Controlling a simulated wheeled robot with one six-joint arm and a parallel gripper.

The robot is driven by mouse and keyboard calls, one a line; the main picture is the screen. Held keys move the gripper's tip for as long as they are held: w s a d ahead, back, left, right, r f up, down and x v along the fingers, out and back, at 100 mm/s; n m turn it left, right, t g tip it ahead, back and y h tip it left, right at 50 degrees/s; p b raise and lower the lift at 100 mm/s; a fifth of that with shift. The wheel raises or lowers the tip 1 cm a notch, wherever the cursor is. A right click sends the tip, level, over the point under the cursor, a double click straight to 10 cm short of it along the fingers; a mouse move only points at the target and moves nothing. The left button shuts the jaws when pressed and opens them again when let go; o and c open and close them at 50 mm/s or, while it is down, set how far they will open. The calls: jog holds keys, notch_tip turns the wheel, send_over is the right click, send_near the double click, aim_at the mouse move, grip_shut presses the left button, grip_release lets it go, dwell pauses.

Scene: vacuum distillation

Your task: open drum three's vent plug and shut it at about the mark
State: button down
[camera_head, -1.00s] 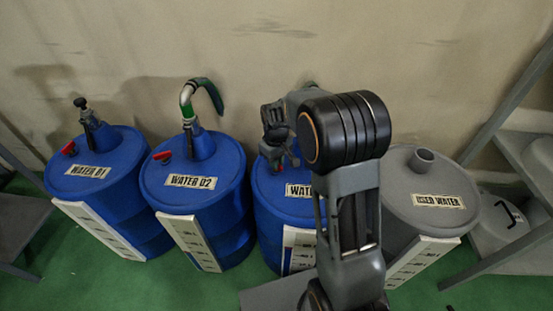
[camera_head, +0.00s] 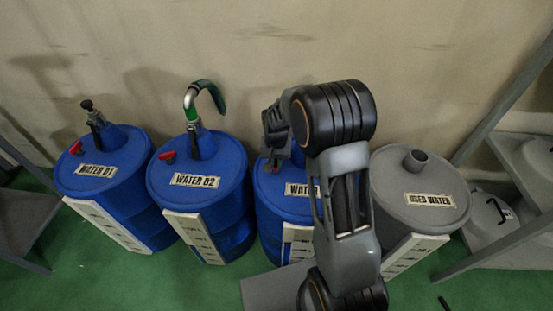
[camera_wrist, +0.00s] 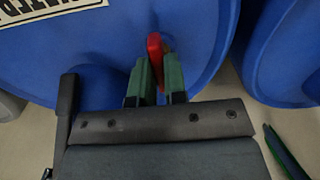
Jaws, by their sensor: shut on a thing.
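Drum three (camera_head: 268,205) is a blue drum, partly hidden by my arm; its label shows only "WATER". Its vent plug is a small red handle (camera_wrist: 154,44) standing on the blue top in the wrist view. My gripper (camera_wrist: 157,72) has its green fingers on both sides of the handle, shut on it. In the head view the gripper (camera_head: 276,150) reaches down over the drum's top, and the plug is mostly hidden there. No mark on the plug can be made out.
Blue drums WATER D1 (camera_head: 122,160) and WATER D2 (camera_head: 222,170) stand to the left, each with a red plug. The grey USED WATER drum (camera_head: 390,190) stands close on the right. Shelving (camera_head: 500,90) is at the far right. The wall is behind.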

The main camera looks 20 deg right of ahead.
aim_at(276, 162)
jog(key=shift+m, duration=0.5)
jog(key=c, duration=1.2)
grip_release()
jog(key=shift+o, duration=0.2)
jog(key=shift+r, duration=0.1)
notch_tip(276, 162, up, 14)
jog(key=p, duration=0.3)
jog(key=shift+p, duration=0.35)
